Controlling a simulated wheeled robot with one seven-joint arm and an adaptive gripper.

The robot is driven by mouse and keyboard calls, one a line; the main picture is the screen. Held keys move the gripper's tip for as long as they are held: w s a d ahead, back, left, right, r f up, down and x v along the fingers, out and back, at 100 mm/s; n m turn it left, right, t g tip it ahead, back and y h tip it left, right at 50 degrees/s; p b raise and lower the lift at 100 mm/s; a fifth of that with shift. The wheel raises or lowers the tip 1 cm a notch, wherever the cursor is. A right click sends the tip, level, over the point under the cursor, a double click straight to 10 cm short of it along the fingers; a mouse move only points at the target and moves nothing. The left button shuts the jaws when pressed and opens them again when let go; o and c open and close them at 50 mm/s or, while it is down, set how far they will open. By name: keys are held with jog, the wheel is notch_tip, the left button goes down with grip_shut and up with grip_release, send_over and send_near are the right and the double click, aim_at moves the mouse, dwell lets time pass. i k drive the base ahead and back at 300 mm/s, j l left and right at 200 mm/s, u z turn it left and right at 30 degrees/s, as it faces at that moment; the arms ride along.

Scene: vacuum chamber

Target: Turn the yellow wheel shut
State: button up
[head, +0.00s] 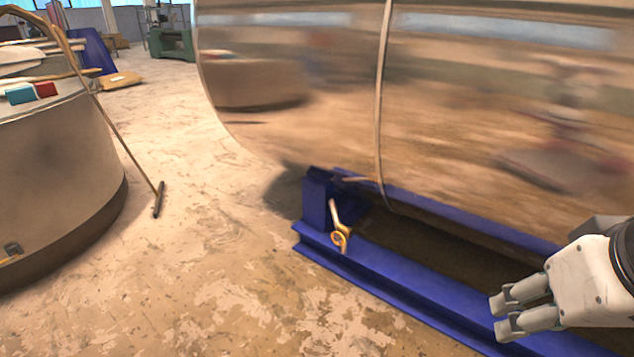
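My gripper (499,318) is at the lower right, over the front blue beam. Its two grey fingers point left and stand apart with nothing between them. It is well to the right of the yellow piece and not touching it.
A large shiny metal cylinder (290,80) lies above the blue frame and fills the upper right. A round drum-like stand (60,160) with items on top is at the left, with a thin rod (135,160) leaning beside it. Worn floor (210,260) between them is clear.

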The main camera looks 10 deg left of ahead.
aim_at(339, 236)
jog(key=u, duration=0.3)
jog(key=i+u, duration=0.15)
jog(key=i, duration=0.55)
jog(key=i+u, duration=0.1)
jog(key=i, duration=0.55)
jog(key=i+l+u, duration=0.15)
jog(key=i, duration=0.5)
